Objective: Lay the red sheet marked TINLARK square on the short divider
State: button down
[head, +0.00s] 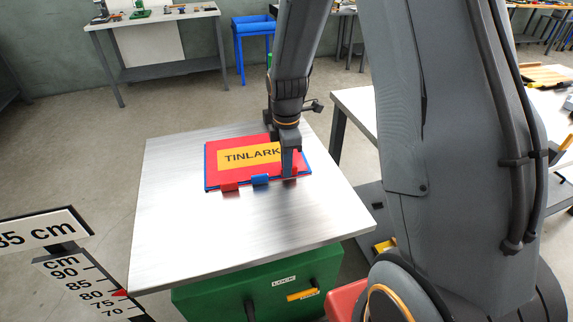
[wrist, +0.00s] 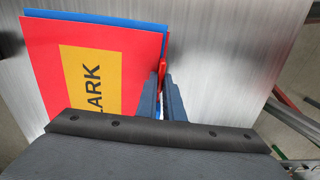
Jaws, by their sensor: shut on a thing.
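The red sheet marked TINLARK (head: 216,158), with a yellow label, lies over a blue sheet or divider (head: 206,174) on the metal-topped table. In the wrist view the red sheet (wrist: 42,50) leaves a blue strip (wrist: 120,19) showing along the top edge. The two look nearly aligned, slightly offset. My gripper (head: 288,172) is shut on the red sheet at its tabbed edge; in the wrist view the fingers (wrist: 162,92) pinch a red part there. I cannot tell whether the red sheet rests fully on the blue one.
A red tab (head: 229,187) and a blue tab (head: 260,180) stick out at the near edge. The brushed metal tabletop (head: 170,225) is clear around the stack. A height scale (head: 85,280) stands at the lower left. Another table (head: 352,105) is at the right.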

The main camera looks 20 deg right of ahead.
jog(key=shift+f, duration=0.1)
jog(key=c, duration=1.9)
grip_release()
notch_tip(320, 180, up, 11)
jog(key=b, duration=0.1)
jog(key=s+f+m, duration=0.3)
jog(key=s+m, duration=1.4)
jog(key=shift+s+t, duration=0.15)
jog(key=shift+t, duration=0.15)
